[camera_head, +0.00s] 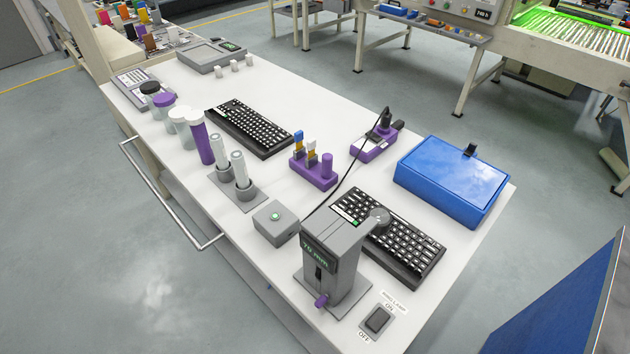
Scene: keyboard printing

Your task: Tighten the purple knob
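The purple knob (321,300) sticks out low on the front of a grey upright device (331,262) near the table's front end. The device stands on a flat grey base plate, and its green display reads what looks like 70 mm. A round grey knob (379,218) sits at the device's upper right, over a black keyboard (410,245). How tight the purple knob is cannot be seen. Neither of my grippers is in view.
The white table (330,121) also holds a grey button box (275,222), a switch (377,319), a purple holder (313,173), a blue box (453,178), a second keyboard (250,128) and several cylinders. A metal rail (160,195) runs along the left edge.

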